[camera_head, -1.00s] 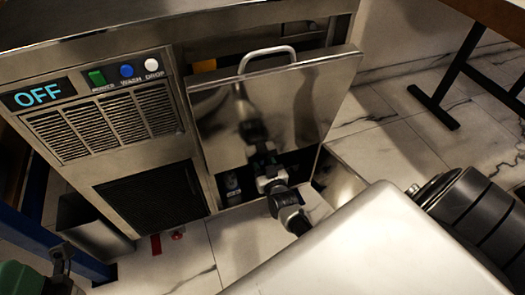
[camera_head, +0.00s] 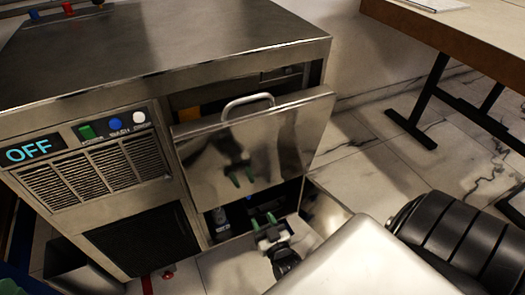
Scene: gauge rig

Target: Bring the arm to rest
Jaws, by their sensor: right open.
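My right gripper (camera_head: 263,220) is in the lower middle of the head view, just in front of the machine and below its steel door panel (camera_head: 254,139). Its two green fingertips are apart, with nothing between them. The fingers point toward the dark opening under the panel. The panel has a curved handle (camera_head: 247,99) on top and mirrors the gripper. I cannot tell whether the gripper touches the machine.
The steel machine (camera_head: 180,45) fills the left, with an OFF display (camera_head: 33,151) and green, blue and white buttons. A wooden table (camera_head: 460,40) with dark legs stands at upper right. Marble floor (camera_head: 375,165) lies open between them. A dark bin (camera_head: 75,262) stands at lower left.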

